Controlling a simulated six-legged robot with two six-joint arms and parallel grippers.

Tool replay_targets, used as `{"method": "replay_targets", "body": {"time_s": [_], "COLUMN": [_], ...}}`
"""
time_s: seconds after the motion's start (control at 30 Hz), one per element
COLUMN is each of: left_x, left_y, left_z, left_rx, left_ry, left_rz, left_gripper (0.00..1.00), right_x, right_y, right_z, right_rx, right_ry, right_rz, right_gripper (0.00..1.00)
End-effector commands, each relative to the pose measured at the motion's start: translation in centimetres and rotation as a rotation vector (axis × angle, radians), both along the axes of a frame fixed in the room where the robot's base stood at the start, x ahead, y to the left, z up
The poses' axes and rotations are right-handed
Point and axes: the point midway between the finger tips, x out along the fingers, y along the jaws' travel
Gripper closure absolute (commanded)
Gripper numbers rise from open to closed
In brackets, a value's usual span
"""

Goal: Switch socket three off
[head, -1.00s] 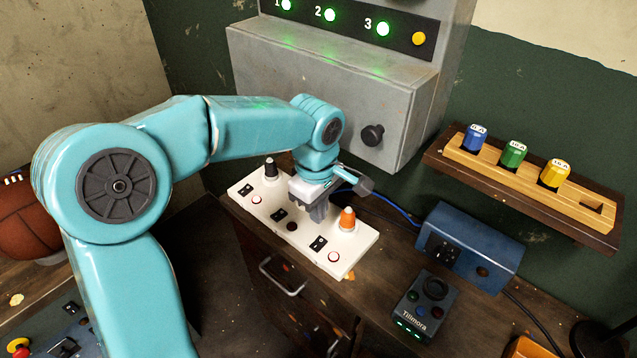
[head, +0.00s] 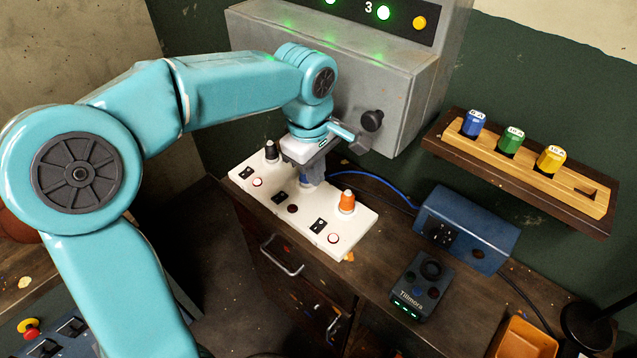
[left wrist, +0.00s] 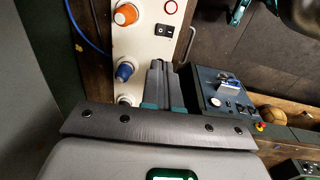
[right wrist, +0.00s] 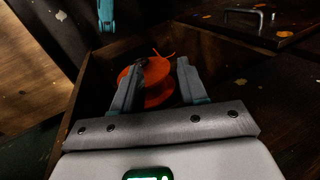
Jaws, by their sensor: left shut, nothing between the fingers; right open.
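A white socket strip (head: 360,222) lies on the wooden bench, with a black plug (head: 271,150) at the far end and an orange plug (head: 347,201) at the near end. Beside the orange plug is the third black rocker switch (head: 318,225); its red-ringed lamp (head: 334,238) looks lit. The middle lamp (head: 292,208) is dark. My left gripper (head: 311,180) is shut and empty above the strip's middle, partly hiding that area. The left wrist view shows its fingers (left wrist: 163,66) beside a blue plug (left wrist: 125,71), with the third switch (left wrist: 164,30) beyond. My right gripper (right wrist: 160,66) is open around an orange spool (right wrist: 158,92); contact is unclear.
A grey cabinet (head: 300,72) with a black knob (head: 372,120) stands behind the strip. Right of it are a blue box (head: 468,228), a dark control box (head: 420,285) and a shelf (head: 430,140) with coloured blocks. A blue cable runs behind the strip.

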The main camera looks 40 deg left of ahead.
Motion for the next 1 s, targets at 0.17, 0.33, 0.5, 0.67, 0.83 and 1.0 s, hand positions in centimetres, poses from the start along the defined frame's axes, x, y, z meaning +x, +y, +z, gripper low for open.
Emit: {"method": "replay_targets", "body": {"time_s": [0.17, 0.33, 0.5, 0.67, 0.83, 1.0], "left_x": [-0.4, -0.3, -0.3, -0.1, 0.4, 0.7], "left_y": [0.2, 0.2, 0.2, 0.1, 0.1, 0.0], "left_z": [-0.7, -0.8, -1.3, -3.5, -7.2, -10.7], "left_rx": [-0.005, -0.005, -0.005, -0.005, -0.005, -0.005], "left_ry": [-0.025, -0.025, -0.023, -0.020, -0.018, -0.018], "left_rz": [-0.002, -0.002, -0.002, -0.001, -0.002, -0.002], "left_gripper": [1.00, 1.00, 1.00, 1.00, 1.00, 1.00], "right_x": [0.0, 0.0, 0.0, 0.0, 0.0, 0.0], "right_y": [0.0, 0.0, 0.0, 0.0, 0.0, 0.0], "right_z": [0.8, 0.7, 0.7, 0.7, 0.9, 1.1], "right_rx": [0.000, 0.000, 0.000, 0.000, 0.000, 0.000], "right_ry": [0.000, 0.000, 0.000, 0.000, 0.000, 0.000], "right_rz": [0.000, 0.000, 0.000, 0.000, 0.000, 0.000], "right_gripper": [0.57, 0.57, 0.57, 0.57, 0.57, 0.57]}}
